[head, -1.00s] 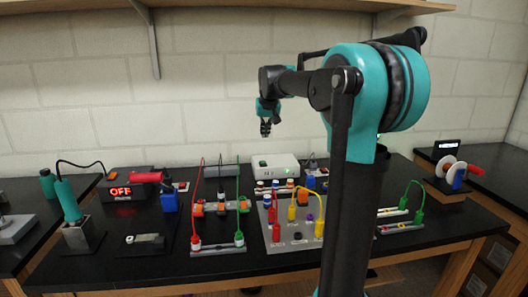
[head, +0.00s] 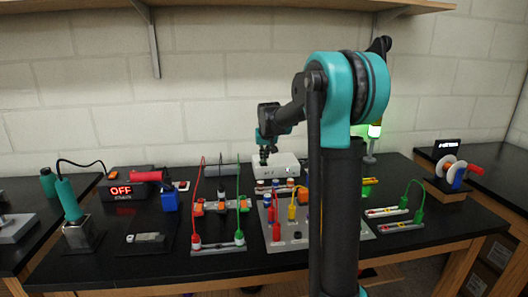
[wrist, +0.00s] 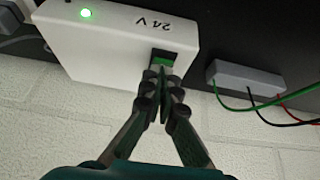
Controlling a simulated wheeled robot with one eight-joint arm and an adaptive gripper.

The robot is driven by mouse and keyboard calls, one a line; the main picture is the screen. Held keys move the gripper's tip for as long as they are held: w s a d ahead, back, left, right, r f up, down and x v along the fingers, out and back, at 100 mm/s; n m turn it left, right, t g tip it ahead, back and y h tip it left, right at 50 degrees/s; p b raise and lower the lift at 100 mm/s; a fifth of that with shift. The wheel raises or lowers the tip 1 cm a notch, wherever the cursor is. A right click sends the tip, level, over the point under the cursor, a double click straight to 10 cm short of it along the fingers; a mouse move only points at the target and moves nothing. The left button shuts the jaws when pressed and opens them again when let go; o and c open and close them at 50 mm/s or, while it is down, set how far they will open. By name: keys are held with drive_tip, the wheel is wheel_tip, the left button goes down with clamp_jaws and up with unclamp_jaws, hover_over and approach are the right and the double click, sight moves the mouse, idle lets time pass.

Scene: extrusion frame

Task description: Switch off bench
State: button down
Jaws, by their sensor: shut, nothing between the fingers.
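A white power box (head: 287,165) stands at the back of the bench against the wall. In the wrist view the white box (wrist: 110,35) bears "24V" lettering, a lit green light (wrist: 85,13) and a dark-framed green switch (wrist: 161,58).
A soldering station display (head: 121,190) reads OFF at the left. A green lamp (head: 375,131) is lit behind my arm. A grey terminal block (wrist: 245,76) with green, red and black wires sits beside the box. Coloured plugs and leads crowd the bench front.

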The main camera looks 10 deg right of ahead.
idle(0.3)
drive_tip(key=shift+s+f+t, duration=0.25)
drive_tip(key=shift+f+t, duration=0.15)
drive_tip(key=shift+w, duration=0.1)
drive_tip(key=shift+r, duration=0.1)
drive_tip(key=shift+w+r, duration=0.3)
drive_tip(key=shift+w, duration=0.4)
drive_tip(key=shift+r, duration=0.1)
